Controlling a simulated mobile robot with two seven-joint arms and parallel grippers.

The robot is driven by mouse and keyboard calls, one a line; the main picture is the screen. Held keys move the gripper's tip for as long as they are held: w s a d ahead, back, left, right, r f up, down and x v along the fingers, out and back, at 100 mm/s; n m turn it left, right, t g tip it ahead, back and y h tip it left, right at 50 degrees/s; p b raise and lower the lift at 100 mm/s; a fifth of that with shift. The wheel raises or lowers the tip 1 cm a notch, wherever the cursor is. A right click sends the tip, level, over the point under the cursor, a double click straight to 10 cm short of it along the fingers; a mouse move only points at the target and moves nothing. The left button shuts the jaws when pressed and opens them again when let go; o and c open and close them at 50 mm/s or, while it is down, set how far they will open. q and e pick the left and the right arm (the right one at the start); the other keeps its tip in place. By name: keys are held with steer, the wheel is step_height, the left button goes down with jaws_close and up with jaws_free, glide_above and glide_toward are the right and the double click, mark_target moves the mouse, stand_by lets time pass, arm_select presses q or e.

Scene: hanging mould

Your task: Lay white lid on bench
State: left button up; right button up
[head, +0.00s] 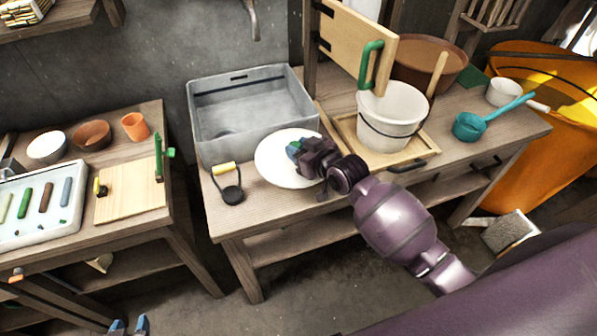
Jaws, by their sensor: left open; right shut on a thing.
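The round white lid (272,172) is at the front of the middle bench (240,215), in front of the grey basin. My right gripper (297,152) is shut on the lid near its middle and covers its right part. The lid looks nearly flat; I cannot tell whether it touches the bench top or is just above it. My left gripper (129,326) is open and empty at the bottom left edge, its blue fingertips apart, low in front of the left table.
The grey basin (250,110) stands behind the lid. A white bucket (392,115) on a wooden tray is to the right, under a hanging panel (345,40) with a green handle. A black tool with a yellow handle (224,168) lies left of the lid.

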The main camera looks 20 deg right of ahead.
steer(key=shift+f+b, duration=0.55)
steer(key=shift+f, duration=3.65)
steer(key=shift+f, duration=0.1)
steer(key=o, duration=0.9)
steer(key=shift+o, duration=0.2)
steer(key=v, duration=1.2)
steer(key=s+d+f+m+g+h, duration=0.1)
steer(key=s+d+f+h, duration=0.1)
steer(key=s, duration=0.6)
steer(key=s+d+f+m+g+h, duration=0.1)
steer(key=s+d+f+m+h, duration=0.1)
steer(key=s, duration=0.6)
step_height(320, 180, down, 3)
steer(key=shift+d+f+h+p, duration=0.25)
steer(key=shift+d+h+p, duration=0.2)
steer(key=shift+d+h, duration=0.5)
steer(key=shift+d, duration=0.15)
